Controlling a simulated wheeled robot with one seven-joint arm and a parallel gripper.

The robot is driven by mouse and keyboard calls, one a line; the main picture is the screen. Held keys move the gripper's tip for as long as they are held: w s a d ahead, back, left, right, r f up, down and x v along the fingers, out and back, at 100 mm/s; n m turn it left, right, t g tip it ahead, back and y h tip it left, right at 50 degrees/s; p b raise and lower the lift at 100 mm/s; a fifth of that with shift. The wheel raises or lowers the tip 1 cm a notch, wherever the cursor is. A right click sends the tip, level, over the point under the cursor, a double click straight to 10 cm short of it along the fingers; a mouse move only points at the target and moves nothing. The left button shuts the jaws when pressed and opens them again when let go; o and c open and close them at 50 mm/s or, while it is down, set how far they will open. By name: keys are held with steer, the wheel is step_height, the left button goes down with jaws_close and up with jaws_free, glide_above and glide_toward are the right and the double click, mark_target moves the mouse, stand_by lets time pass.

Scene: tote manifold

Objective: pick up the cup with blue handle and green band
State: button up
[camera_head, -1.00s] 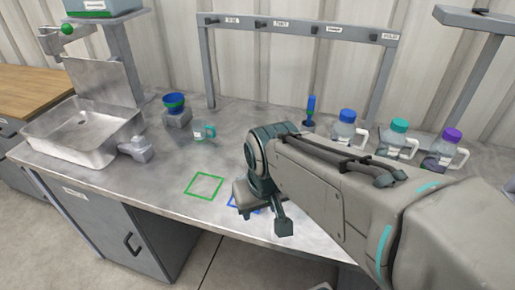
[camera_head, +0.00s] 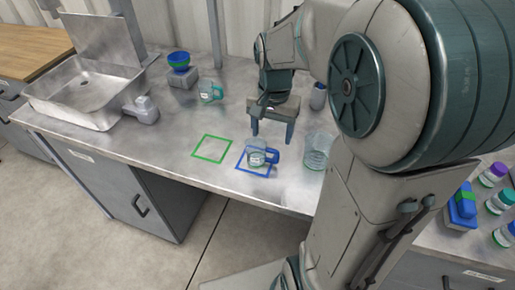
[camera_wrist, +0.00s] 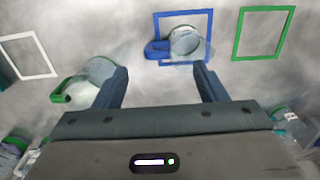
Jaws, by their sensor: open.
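A clear cup with a blue handle (camera_head: 257,154) stands in the blue square outline near the front of the counter; a greenish tint shows low on it, but I cannot be sure it is a band. It also shows in the wrist view (camera_wrist: 187,43), ahead of the fingers, with its handle pointing left. My gripper (camera_head: 272,132) is open and empty, fingers down, above and just behind this cup. In the wrist view my gripper (camera_wrist: 162,78) has its two fingers wide apart with bare counter between them.
A clear cup (camera_head: 318,150) stands to the right, showing a green handle in the wrist view (camera_wrist: 68,90). A teal-handled cup (camera_head: 208,92) stands farther back. The green square (camera_head: 212,148) is empty. A sink (camera_head: 85,90) is at left.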

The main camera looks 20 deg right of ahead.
mark_target(272, 151)
step_height(272, 151, down, 10)
steer(key=shift+w+d+r, duration=0.1)
steer(key=shift+d+r, duration=0.05)
steer(key=shift+r, duration=0.1)
steer(key=c, duration=1)
steer(key=shift+c, duration=0.3)
steer(key=shift+r, duration=0.1)
